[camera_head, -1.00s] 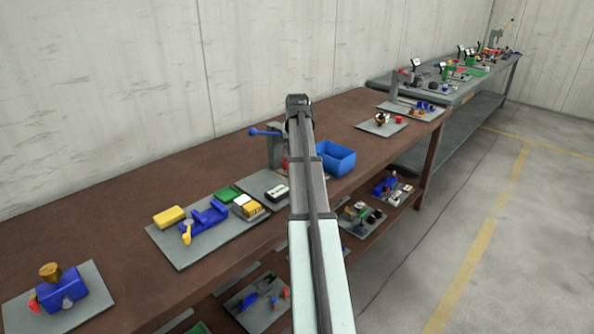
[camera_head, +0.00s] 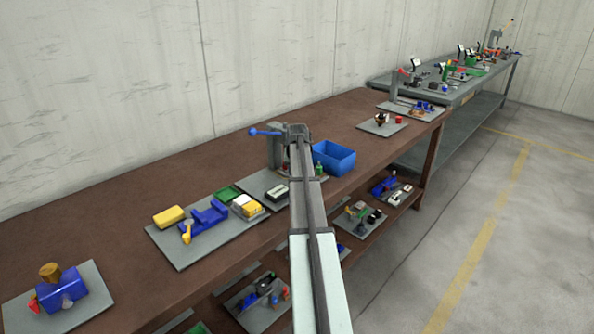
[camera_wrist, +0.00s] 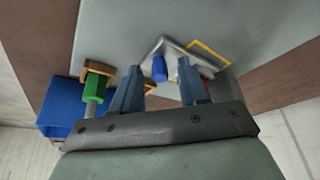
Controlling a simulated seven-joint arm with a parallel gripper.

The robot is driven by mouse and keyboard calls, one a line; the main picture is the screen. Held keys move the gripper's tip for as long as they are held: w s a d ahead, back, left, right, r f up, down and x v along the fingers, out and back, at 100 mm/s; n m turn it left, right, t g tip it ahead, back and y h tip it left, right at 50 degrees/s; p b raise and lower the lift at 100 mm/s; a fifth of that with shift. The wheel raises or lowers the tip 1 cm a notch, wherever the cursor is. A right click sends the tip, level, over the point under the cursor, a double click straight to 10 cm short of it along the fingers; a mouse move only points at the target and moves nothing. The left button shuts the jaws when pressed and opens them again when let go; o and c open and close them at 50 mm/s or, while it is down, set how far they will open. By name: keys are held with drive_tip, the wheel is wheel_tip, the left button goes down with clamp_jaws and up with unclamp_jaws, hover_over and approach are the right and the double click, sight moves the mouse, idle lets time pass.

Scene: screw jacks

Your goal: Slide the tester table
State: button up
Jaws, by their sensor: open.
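In the wrist view my gripper (camera_wrist: 159,68) is open, with one finger on each side of a short blue knob (camera_wrist: 159,69). I cannot tell whether the fingers touch it. The knob stands on a tilted-looking silver plate (camera_wrist: 172,47), probably the tester table, which lies on a grey board (camera_wrist: 110,25). A yellow outline (camera_wrist: 212,52) shows beside the plate. In the head view my arm hides the fingers and the plate. A grey press-like stand (camera_head: 274,152) with a blue lever (camera_head: 264,132) is just left of my arm's end.
A green block in a tan bracket (camera_wrist: 94,86) is left of my fingers, with a blue bin (camera_wrist: 62,108) beyond it. The bin also shows in the head view (camera_head: 334,158). Other boards with parts lie along the brown bench (camera_head: 120,225). A wall stands behind.

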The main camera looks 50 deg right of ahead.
clamp_jaws()
idle(0.4)
idle(0.4)
